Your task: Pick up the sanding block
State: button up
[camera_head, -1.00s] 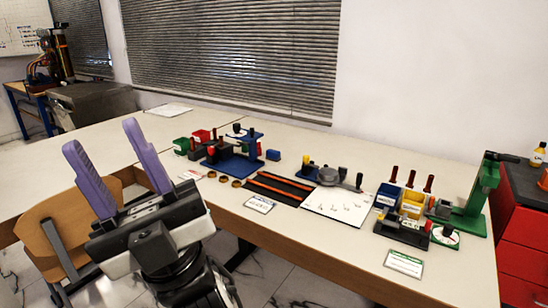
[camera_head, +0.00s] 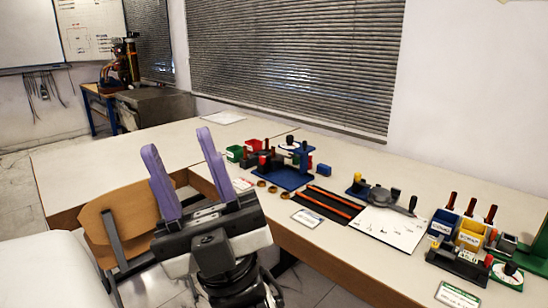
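My gripper (camera_head: 178,141) has two purple fingers that point up and stand apart with nothing between them. It is in front of the table's near edge, left of the items on the table. I cannot tell for sure which item is the sanding block. A small plain blue block (camera_head: 324,170) lies on the table, right of the blue stand (camera_head: 290,177). It is apart from my gripper, farther back and to the right.
On the table (camera_head: 349,248) lie a black mat with orange strips (camera_head: 329,203), a white sheet (camera_head: 390,228) and several brass rings (camera_head: 262,184). Yellow (camera_head: 470,236) and blue (camera_head: 443,223) bins stand at the right. A wooden chair (camera_head: 125,222) is beside my gripper.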

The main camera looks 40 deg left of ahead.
aim_at(324, 170)
jog(key=j+u, duration=0.1)
jog(key=u, duration=0.3)
jog(key=i+u, duration=0.15)
jog(key=u, duration=0.2)
jog(key=i+j+u, duration=0.1)
jog(key=u, duration=0.3)
jog(key=i+u, duration=0.25)
jog(key=i, duration=0.3)
jog(key=i+l+u, duration=0.1)
jog(key=i+u, duration=0.15)
jog(key=i, duration=0.95)
